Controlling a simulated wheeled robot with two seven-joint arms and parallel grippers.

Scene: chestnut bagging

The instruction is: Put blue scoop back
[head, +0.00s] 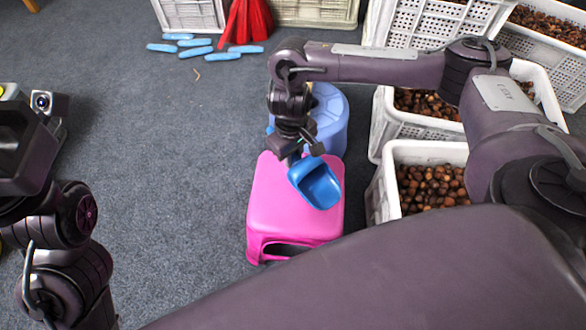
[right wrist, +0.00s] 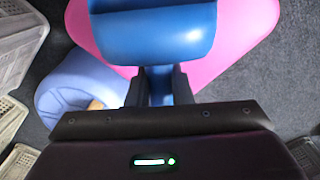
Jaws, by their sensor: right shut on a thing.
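The blue scoop (head: 317,185) is over the pink stool (head: 268,207) in the head view. My right gripper (head: 299,157) is shut on the scoop's handle. The right wrist view shows the scoop (right wrist: 160,35) between the fingers of my right gripper (right wrist: 160,85), with the pink stool (right wrist: 240,45) beneath it. I cannot tell whether the scoop touches the stool top. My left arm shows at the left edge of the head view, and the fingertips of its gripper cannot be made out.
A blue stool (head: 330,118) stands behind the pink one. White crates of chestnuts (head: 380,188) stand close on the right. Blue packets (head: 196,51) and red bags (head: 246,22) lie at the back. The grey floor left of the stools is clear.

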